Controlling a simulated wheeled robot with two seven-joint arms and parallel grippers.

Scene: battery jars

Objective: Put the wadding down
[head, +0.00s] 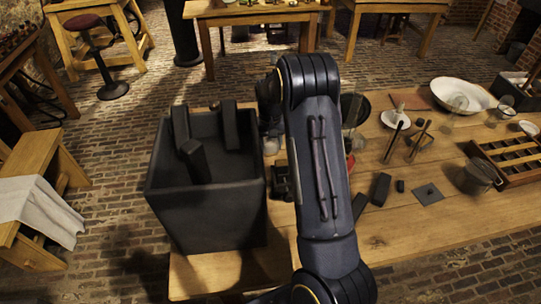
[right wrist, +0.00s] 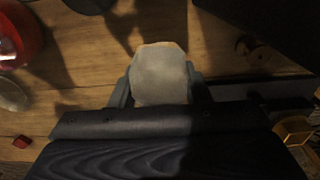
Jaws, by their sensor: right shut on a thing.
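The wadding (right wrist: 159,72) is a pale grey-white block in the right wrist view. My right gripper (right wrist: 160,88) is shut on it, with one finger at each side. Wooden table top shows around it; I cannot tell whether the wadding touches the wood. In the head view my right arm hides most of the gripper and the wadding. My left gripper is in neither view.
A tall dark box (head: 205,215) with several dark bars stands left of my arm. The wooden table (head: 420,225) carries a white basin (head: 462,92), a slotted wooden rack (head: 512,160) and small dark blocks. Some bare wood lies near its front edge.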

